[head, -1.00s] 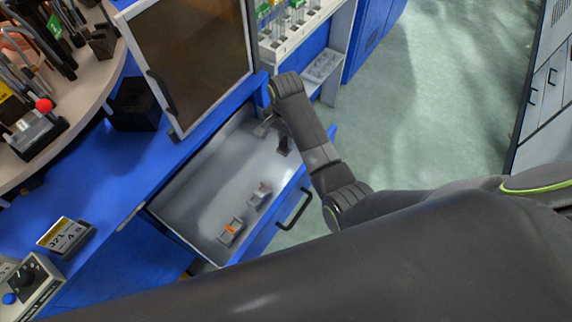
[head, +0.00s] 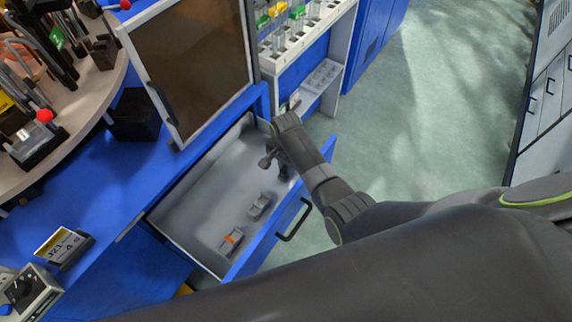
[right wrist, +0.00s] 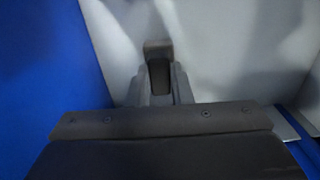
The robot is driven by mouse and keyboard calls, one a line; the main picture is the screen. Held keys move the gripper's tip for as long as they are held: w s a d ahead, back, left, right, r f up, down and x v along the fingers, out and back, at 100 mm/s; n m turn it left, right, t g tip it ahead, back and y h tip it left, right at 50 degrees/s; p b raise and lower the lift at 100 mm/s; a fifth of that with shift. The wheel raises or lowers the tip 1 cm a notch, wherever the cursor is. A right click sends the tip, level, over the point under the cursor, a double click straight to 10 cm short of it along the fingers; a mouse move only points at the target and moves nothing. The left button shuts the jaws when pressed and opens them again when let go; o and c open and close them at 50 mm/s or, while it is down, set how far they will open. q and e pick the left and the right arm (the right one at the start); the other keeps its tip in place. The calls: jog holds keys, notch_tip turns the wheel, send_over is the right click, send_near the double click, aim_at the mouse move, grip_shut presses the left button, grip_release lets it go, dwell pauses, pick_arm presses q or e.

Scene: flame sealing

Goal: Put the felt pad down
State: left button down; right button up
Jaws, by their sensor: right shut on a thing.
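My right gripper (head: 270,163) reaches down into the open drawer (head: 195,205), near its far right end. In the right wrist view it is shut on a small dark, brownish-grey block, the felt pad (right wrist: 158,50), held between the fingertips over the pale drawer floor. In the head view the pad is too small and shaded to make out apart from the fingers. I cannot tell whether it touches the drawer floor. My left gripper is not in view.
Two small grey holders lie in the drawer, one plain (head: 259,206) and one with an orange mark (head: 230,241). The blue drawer front has a black handle (head: 294,220). A dark-paned screen (head: 190,65) stands behind. The drawer floor's left part is clear.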

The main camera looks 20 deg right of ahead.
aim_at(285, 166)
jog(key=o, duration=0.9)
jog(key=shift+f+b, duration=0.35)
jog(key=shift+b, duration=0.3)
jog(key=shift+w+r+p, duration=0.15)
jog(key=shift+r+p, duration=0.15)
jog(key=shift+r, duration=2.65)
jog(key=shift+w+r+p, duration=0.15)
jog(key=shift+r+p, duration=0.2)
jog(key=shift+r, duration=2.65)
jog(key=shift+w+r+p, duration=0.15)
jog(key=shift+r+p, duration=0.15)
jog(key=shift+r, duration=2.65)
jog(key=shift+s+f, duration=0.1)
